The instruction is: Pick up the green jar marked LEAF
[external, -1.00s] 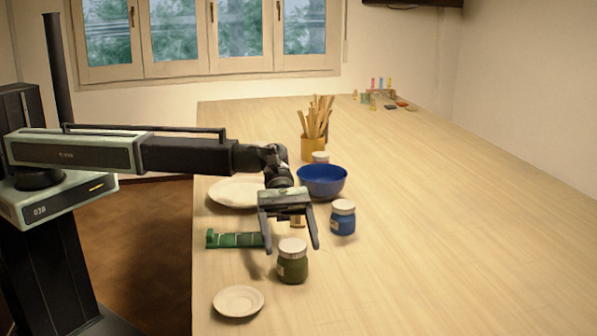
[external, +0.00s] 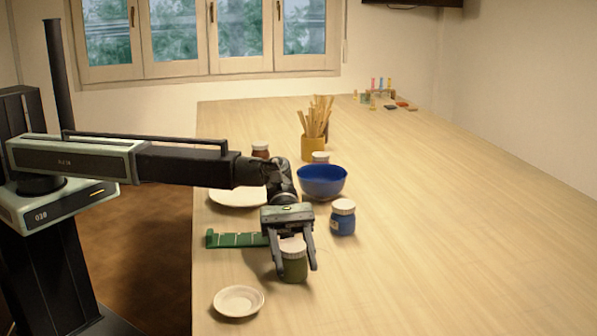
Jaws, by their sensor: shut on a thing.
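The green jar (external: 294,268) with a whitish lid stands upright on the near part of the wooden table. My gripper (external: 295,268) reaches down around it, one finger on each side, and is shut on it. The jar appears to rest on the table. Its label is not readable in this view, and the fingers and palm hide part of its sides and lid.
A small white dish (external: 238,301) lies in front-left of the jar. A green tray-like piece (external: 225,240) lies to its left. A blue jar (external: 343,222) and a blue bowl (external: 322,182) stand behind to the right. A white plate (external: 232,197) is farther back. The table's right side is clear.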

